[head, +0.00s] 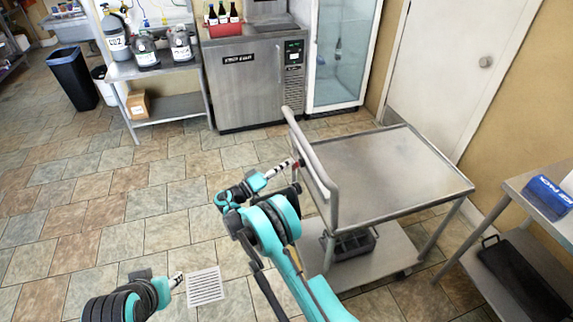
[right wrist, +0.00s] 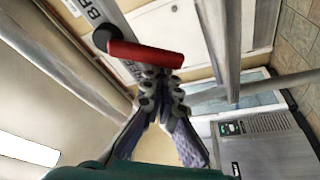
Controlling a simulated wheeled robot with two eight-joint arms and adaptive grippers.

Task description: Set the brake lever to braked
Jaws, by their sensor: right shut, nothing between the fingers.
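The brake lever (right wrist: 147,54) is a red bar with a round black end, in the right wrist view. It lies across a labelled plate (right wrist: 122,27), of which only part of the lettering shows. In the head view only a small red patch shows by the cart's handle. My right gripper (head: 291,164) is shut and empty beside that handle. In the right wrist view its fingertips (right wrist: 163,76) are right at the lever's underside; I cannot tell whether they touch it. My left gripper (head: 180,278) is low at the bottom left, far from the cart; its jaws are too small to judge.
The steel cart (head: 385,170) has a tubular push handle (head: 318,165) and a dark crate (head: 350,245) on its lower shelf. A side table (head: 535,200) stands at the right. A floor grate (head: 205,286) lies near my left gripper. The tiled floor at left is clear.

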